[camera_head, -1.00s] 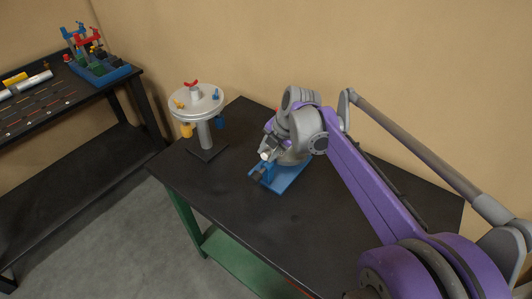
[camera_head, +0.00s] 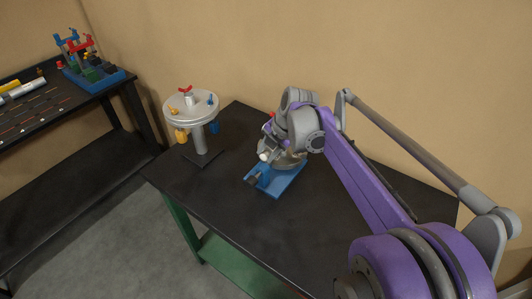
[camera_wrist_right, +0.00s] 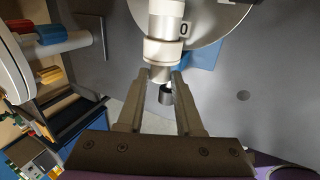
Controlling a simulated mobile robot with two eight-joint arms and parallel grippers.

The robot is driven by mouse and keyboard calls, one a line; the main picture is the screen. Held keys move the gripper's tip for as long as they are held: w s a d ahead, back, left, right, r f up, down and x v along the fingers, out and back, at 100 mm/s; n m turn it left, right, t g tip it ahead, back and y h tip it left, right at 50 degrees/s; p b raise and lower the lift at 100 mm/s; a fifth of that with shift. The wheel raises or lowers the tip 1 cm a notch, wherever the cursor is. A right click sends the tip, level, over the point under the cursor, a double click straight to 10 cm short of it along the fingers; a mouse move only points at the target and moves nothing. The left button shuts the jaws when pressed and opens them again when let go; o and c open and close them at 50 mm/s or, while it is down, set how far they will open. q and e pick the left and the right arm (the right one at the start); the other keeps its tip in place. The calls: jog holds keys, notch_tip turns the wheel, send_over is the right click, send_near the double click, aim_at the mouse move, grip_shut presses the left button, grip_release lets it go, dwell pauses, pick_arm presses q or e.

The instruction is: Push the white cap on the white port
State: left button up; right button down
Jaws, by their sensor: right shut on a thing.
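My right gripper (camera_wrist_right: 160,74) has its fingertips on either side of the lower end of a white cylindrical piece (camera_wrist_right: 164,28) marked "0", with a pale collar (camera_wrist_right: 163,50). I cannot tell where white cap and white port meet. In the head view a small white end (camera_head: 264,156) shows at my right gripper (camera_head: 268,158), above a blue base (camera_head: 283,183) on the black table. A short dark cylinder (camera_wrist_right: 166,95) shows between the fingers in the wrist view. My wrist hides most of the fixture in the head view. My left gripper is not in view.
A round grey stand (camera_head: 190,106) with red, yellow and blue parts is at the table's left. A second black bench (camera_head: 60,110) at the far left holds a blue tray (camera_head: 95,80) of coloured parts. The black tabletop (camera_head: 310,235) is clear in front of the fixture.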

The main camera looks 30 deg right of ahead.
jog(key=shift+w+d, duration=0.15)
jog(key=shift+d, duration=0.1)
jog(key=shift+c, duration=2.4)
grip_release()
jog(key=shift+d, duration=0.1)
jog(key=v, duration=1.1)
jog(key=s+a+f+m, duration=0.5)
jog(key=m, duration=0.2)
jog(key=s+a+f+m+t+h, duration=0.1)
jog(key=s+a+f+m, duration=0.4)
jog(key=a+f+m, duration=0.1)
jog(key=s+a+f+m, duration=0.5)
jog(key=s+f+m, duration=0.1)
jog(key=m, duration=0.3)
jog(key=shift+a+f+h+p, duration=0.2)
jog(key=shift+f+h+p, duration=0.05)
jog(key=shift+h+p, duration=0.15)
jog(key=shift+s+f+m+t, duration=0.1)
jog(key=shift+f+m+t, duration=0.1)
jog(key=shift+m+t, duration=0.1)
